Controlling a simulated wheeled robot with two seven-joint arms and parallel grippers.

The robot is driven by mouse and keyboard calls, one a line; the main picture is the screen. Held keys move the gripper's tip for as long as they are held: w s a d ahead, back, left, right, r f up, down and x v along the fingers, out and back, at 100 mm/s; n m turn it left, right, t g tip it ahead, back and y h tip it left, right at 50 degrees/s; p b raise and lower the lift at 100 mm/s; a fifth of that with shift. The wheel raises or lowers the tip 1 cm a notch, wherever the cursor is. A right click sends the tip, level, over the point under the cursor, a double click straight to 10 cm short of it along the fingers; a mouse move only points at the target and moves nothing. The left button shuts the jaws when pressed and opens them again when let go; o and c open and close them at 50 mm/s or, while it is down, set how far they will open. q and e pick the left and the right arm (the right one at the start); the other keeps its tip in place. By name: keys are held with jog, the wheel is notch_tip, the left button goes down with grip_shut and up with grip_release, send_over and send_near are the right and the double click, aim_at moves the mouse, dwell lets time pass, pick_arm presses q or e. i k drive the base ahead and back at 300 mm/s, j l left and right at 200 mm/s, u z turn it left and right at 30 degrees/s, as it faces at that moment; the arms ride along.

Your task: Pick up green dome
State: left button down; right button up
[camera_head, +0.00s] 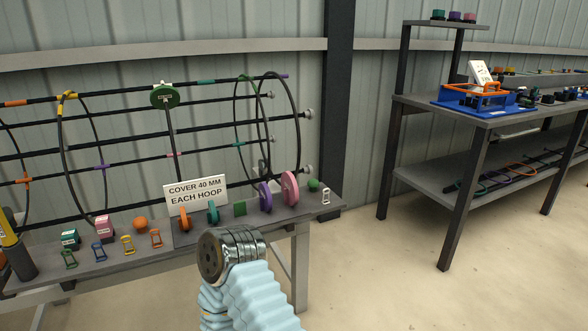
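A small green dome (314,185) sits near the right end of the grey bench, just right of a pink disc (290,188). It is small in the picture, and nothing of mine touches it. One of my arms, in a pale blue ribbed sleeve with a dark round end, rises from the bottom middle in front of the bench, below and left of the dome. I cannot tell which arm it is. No gripper fingers show in the view.
A white clip (325,196) stands right of the dome. A hooped bar cage (170,154) rises behind. Open floor separates the right-hand workbench (480,112).

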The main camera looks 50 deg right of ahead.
aim_at(314, 183)
jog(key=z, duration=1.85)
jog(key=i+l+u, duration=0.1)
jog(key=u, duration=0.3)
jog(key=l+u, duration=0.15)
jog(key=u, duration=0.2)
jog(key=i+l+u, duration=0.15)
jog(key=l, duration=0.25)
jog(key=i+l+u, duration=0.15)
jog(key=l, duration=0.3)
jog(key=i+l+u, duration=0.15)
jog(key=l, duration=0.3)
jog(key=i+l+u, duration=0.15)
jog(key=l, duration=0.3)
jog(key=l+u, duration=0.15)
jog(key=l, duration=0.35)
jog(key=i+l, duration=0.1)
jog(key=l, duration=0.45)
jog(key=i+l, duration=0.1)
jog(key=l, duration=0.5)
jog(key=k+j, duration=0.1)
jog(key=j, duration=2)
jog(key=j+z, duration=0.3)
jog(key=z, duration=0.15)
jog(key=k+j+z, duration=0.15)
jog(key=z, duration=0.25)
jog(key=k+j+z, duration=0.15)
jog(key=j+z, duration=0.3)
jog(key=k+j+z, duration=0.1)
jog(key=z, duration=0.35)
